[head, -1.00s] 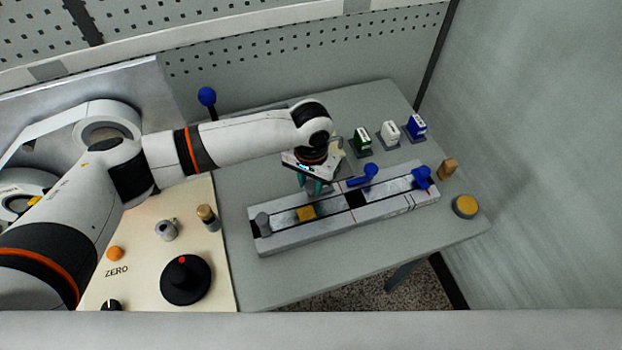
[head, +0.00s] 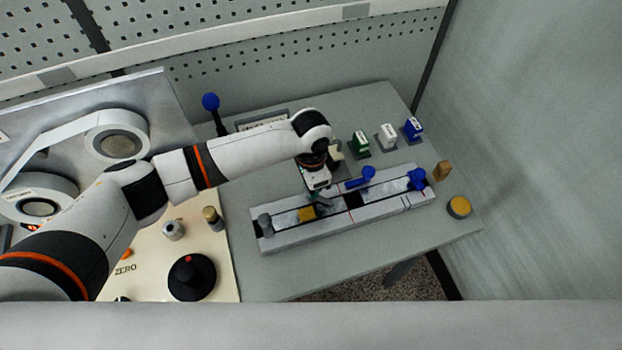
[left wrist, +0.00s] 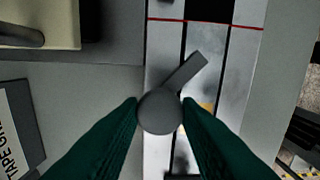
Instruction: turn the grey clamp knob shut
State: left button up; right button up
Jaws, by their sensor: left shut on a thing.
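The grey clamp knob (left wrist: 158,112) has a round hub and a short lever. In the left wrist view its lever points up and to the right, across the dark slot of the pale rail (left wrist: 228,60). My left gripper (left wrist: 161,103) is shut on the hub, one dark green finger on each side. In the head view my left gripper (head: 318,199) is over the left-middle of the rail (head: 290,237), and the knob there is partly hidden by it. My right gripper is not in view.
A yellow block (head: 306,214) and another grey knob (head: 265,222) are left of my gripper on the rail. Green, white and blue blocks stand behind. A black dial (head: 191,277) is on the cream panel.

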pick_arm(q)
jog(key=m, duration=0.4)
jog(key=shift+r+m+p, duration=0.1)
jog(key=shift+m+p, duration=0.2)
jog(key=shift+p, duration=0.1)
jog(key=shift+m, duration=2.5)
jog(key=shift+w, duration=0.1)
jog(key=o, duration=1)
jog(key=shift+c, duration=0.2)
notch_tip(320, 180, up, 12)
jog(key=b, duration=0.3)
